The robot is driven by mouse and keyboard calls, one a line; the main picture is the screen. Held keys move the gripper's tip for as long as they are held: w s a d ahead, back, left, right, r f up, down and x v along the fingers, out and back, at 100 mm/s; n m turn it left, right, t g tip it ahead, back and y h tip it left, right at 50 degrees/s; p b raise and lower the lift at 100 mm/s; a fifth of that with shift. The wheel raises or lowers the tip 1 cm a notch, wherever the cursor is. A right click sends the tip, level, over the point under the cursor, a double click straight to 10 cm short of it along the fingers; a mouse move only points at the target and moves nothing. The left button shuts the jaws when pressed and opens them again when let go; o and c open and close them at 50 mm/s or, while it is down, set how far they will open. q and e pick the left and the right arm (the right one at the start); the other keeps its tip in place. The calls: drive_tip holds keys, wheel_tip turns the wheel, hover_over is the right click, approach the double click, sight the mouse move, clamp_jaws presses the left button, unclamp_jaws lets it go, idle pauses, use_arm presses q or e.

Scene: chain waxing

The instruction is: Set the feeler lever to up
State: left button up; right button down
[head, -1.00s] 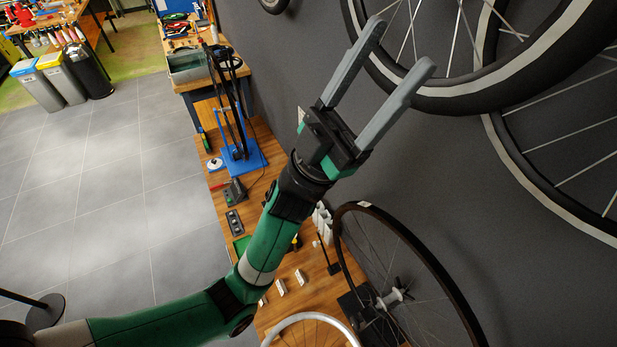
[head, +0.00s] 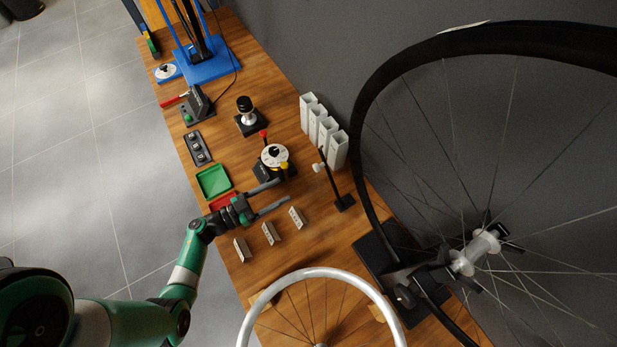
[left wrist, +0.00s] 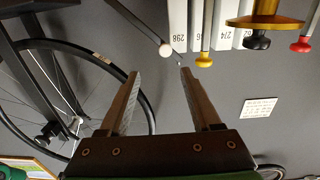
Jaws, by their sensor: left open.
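No label marks the feeler lever. A black stand (head: 342,203) carries a thin upright rod with a white ball (head: 318,168); this white ball also shows in the left wrist view (left wrist: 165,48), just beyond my fingertips. My left gripper (head: 285,190) is open and empty, pointing right, near the dial unit and short of the stand. My right gripper is not in view.
A black-knobbed unit (head: 247,116), green tray (head: 213,181) and small labelled blocks (head: 270,233) are around the gripper. A large black wheel (head: 365,150) stands right; a silver rim (head: 320,272) is in front.

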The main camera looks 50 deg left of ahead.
use_arm(q)
drive_tip(key=w+b, duration=0.4)
drive_tip(key=w, duration=0.7)
drive_tip(key=shift+w+d, duration=0.35)
drive_tip(key=shift+d, duration=0.1)
clamp_jaws()
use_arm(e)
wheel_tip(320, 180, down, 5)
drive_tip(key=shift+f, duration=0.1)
use_arm(q)
drive_tip(key=shift+f, duration=0.1)
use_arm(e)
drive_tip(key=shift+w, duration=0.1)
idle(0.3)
